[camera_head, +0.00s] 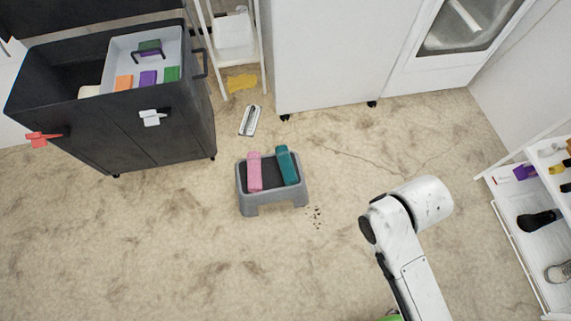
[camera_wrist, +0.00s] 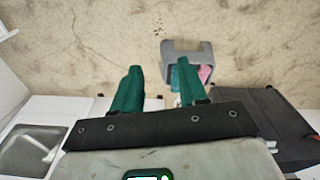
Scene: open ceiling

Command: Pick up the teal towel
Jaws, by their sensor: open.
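The teal towel (camera_head: 287,166) is rolled up and lies on the right side of a small grey stool (camera_head: 274,206) in the head view. A pink towel (camera_head: 255,171) lies beside it on the left. In the wrist view, the stool (camera_wrist: 187,46) is near the top middle, with the pink towel (camera_wrist: 205,74) partly visible. The teal towel is hard to separate there from my right green finger. My gripper (camera_wrist: 157,72) is open with nothing between its fingers, apart from the towels. In the head view my arm is at the lower right, and its fingers are not visible.
A dark cart (camera_head: 140,135) with a bin (camera_head: 117,50) of coloured items stands at upper left. A white cabinet (camera_head: 330,60) is behind the stool. A grey-and-white object (camera_head: 249,121) and dark crumbs (camera_head: 316,216) lie on the floor. A shoe rack (camera_head: 525,205) is at right.

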